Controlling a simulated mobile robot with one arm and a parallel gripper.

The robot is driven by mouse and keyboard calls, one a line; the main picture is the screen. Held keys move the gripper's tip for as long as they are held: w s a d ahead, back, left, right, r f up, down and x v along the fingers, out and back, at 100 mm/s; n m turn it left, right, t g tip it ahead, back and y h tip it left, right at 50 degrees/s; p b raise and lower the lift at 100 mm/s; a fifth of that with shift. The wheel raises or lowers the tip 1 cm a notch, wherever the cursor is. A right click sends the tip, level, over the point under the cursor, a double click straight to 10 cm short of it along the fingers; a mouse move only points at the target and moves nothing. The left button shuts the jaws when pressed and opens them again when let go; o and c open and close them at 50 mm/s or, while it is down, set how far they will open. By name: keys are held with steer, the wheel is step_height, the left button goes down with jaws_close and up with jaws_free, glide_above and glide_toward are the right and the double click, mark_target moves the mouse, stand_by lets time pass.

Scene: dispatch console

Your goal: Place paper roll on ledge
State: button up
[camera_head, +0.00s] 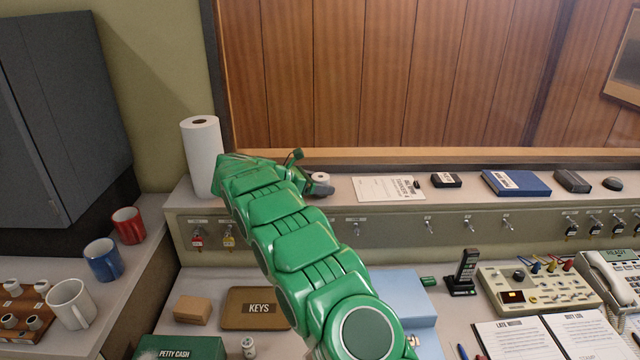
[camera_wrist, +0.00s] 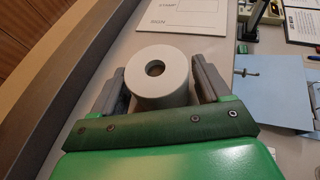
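A small white paper roll (camera_wrist: 157,78) with a dark core hole stands between the grey fingers of my gripper (camera_wrist: 161,85) in the wrist view. In the head view the roll (camera_head: 320,177) shows just past the end of my green arm, over the ledge (camera_head: 385,208). My gripper (camera_head: 322,186) is partly hidden there by the arm. Whether the roll's base touches the ledge cannot be told.
A tall paper towel roll (camera_head: 202,155) stands at the ledge's left end. A paper sheet (camera_head: 385,188) lies right of my gripper, then a black box (camera_head: 446,181) and a blue binder (camera_head: 516,183). Keys hang on the panel below.

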steer(key=shift+o, duration=0.9)
steer(key=shift+r, duration=0.15)
steer(key=shift+s+a+r, duration=0.1)
steer(key=shift+a+r, duration=0.05)
steer(key=shift+a, duration=0.15)
steer(key=v, duration=1.1)
steer(key=shift+s+a, duration=0.1)
steer(key=shift+a, duration=0.05)
